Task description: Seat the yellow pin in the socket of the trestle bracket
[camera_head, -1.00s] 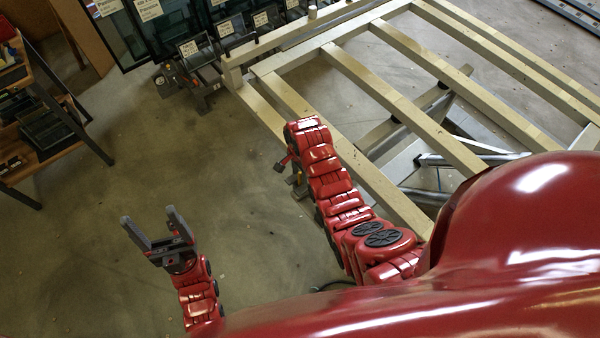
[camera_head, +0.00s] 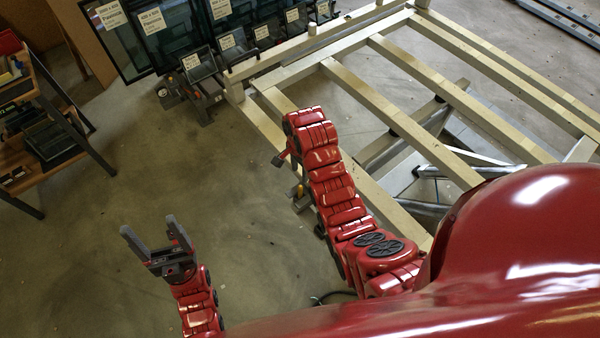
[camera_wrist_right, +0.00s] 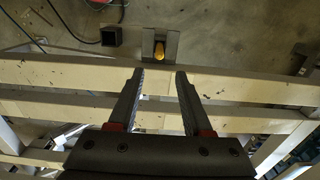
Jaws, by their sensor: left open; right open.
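The yellow pin (camera_wrist_right: 159,50) shows at the top centre of the right wrist view, at a grey bracket plate (camera_wrist_right: 172,40) beside the wooden frame. A dark square, open-topped socket-like piece (camera_wrist_right: 112,36) is to its left; I cannot tell which part is the task's socket. My right gripper (camera_wrist_right: 160,73) is open and empty, its fingertips over a beam, with the pin just beyond and between them in the picture. In the head view a bit of yellow (camera_head: 300,192) shows beside my right arm, partly hidden. My left gripper (camera_head: 150,232) is open and empty above the floor.
The pale wooden frame (camera_head: 400,122) fills the upper right, with metal legs below it. Labelled glass racks (camera_head: 205,75) stand at the back, a shelf unit (camera_head: 75,135) at the left. The floor between shelf and frame is clear.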

